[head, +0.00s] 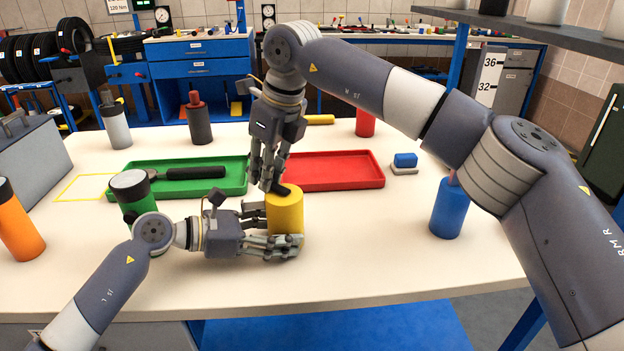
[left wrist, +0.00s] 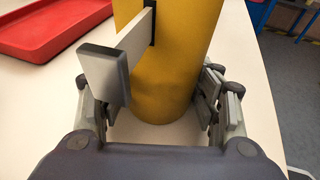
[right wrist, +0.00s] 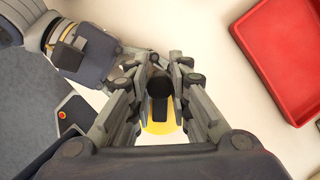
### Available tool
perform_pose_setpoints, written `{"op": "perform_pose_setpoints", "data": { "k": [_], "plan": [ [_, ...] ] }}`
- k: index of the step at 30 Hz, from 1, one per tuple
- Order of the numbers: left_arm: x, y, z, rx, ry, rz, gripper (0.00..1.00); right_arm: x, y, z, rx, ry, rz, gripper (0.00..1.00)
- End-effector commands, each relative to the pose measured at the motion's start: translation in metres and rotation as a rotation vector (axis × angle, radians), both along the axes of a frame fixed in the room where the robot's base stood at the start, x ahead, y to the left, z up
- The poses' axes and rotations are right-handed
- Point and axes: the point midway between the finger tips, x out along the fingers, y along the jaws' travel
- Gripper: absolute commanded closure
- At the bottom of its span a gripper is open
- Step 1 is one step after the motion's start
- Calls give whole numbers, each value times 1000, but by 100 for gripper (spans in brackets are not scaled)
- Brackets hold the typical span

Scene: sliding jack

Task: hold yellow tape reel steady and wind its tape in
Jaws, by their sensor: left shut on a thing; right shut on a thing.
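The yellow tape reel (head: 285,212) is a yellow cylinder standing upright on the white table. My left gripper (head: 278,246) is shut around its lower body from the left; the left wrist view shows the fingers (left wrist: 160,105) on both sides of the yellow wall (left wrist: 172,75). A grey tab with a dark end (left wrist: 104,74) sticks out of a slot in the reel's side. My right gripper (head: 270,178) points down above the reel and is shut on its dark crank handle (head: 281,189). The right wrist view shows the black knob (right wrist: 159,88) between the fingers.
A green tray (head: 238,188) with a dark tool (head: 195,173) lies behind left, a red tray (head: 335,180) behind right. The table front is clear.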

Motion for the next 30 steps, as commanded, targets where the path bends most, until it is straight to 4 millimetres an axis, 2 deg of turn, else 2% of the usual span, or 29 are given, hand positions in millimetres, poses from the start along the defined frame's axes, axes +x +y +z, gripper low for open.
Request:
{"op": "perform_pose_setpoints", "data": {
  "k": [1,6,16,26,30],
  "plan": [
    [-1,-2,1,-3,-1,-3,60,-2,1,-5,-4,10,3,91],
    [-1,-2,1,-3,-1,-2,60,-3,2,-5,-4,10,32,91],
    [0,-1,1,-4,-2,-1,60,-13,7,-6,-4,12,326,91],
    [0,-1,1,-4,-2,0,60,-13,7,-6,-6,12,354,91],
    [0,0,1,-3,-2,1,60,-17,8,-6,-4,13,441,91]
  ]
}}
